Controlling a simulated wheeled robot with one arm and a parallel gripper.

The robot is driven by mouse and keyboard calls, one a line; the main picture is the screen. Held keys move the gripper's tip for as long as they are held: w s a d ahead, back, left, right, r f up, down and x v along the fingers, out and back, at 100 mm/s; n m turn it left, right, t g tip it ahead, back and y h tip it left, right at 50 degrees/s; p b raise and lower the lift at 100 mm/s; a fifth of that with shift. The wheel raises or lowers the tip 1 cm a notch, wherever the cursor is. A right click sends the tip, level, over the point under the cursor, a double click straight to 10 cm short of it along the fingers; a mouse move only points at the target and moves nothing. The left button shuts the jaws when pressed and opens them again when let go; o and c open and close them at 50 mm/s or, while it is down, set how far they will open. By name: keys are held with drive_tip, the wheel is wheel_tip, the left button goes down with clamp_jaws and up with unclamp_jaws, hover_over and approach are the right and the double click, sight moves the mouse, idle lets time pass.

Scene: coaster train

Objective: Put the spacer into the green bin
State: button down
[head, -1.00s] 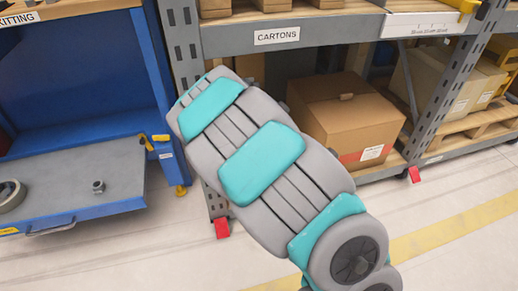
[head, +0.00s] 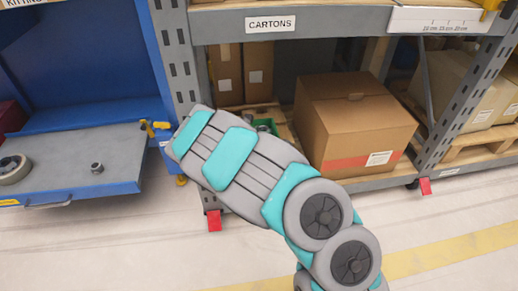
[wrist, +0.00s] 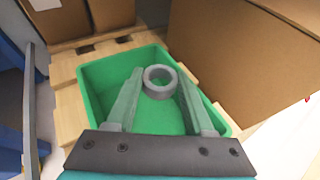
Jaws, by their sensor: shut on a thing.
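The spacer, a grey ring (wrist: 160,94), sits between the fingertips of my gripper (wrist: 160,78) in the wrist view. My gripper is shut on it. The green bin (wrist: 98,88) lies below and around the spacer in this view, so the spacer is over the bin's opening. How high it is above the bin floor is hard to tell. The visible bin floor looks empty. In the head view a small part of the green bin (head: 266,123) shows behind my arm, on the lower shelf. My gripper and the spacer are hidden there.
A large cardboard carton (head: 350,130) stands close to the right of the bin. Smaller cartons (head: 259,72) stand behind it. The grey rack upright (head: 178,60) is to the left.

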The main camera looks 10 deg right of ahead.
drive_tip(key=shift+f, duration=0.95)
drive_tip(key=shift+c, duration=1)
unclamp_jaws()
drive_tip(key=shift+s, duration=0.1)
drive_tip(key=v, duration=0.7)
drive_tip(key=shift+s+a+r, duration=0.2)
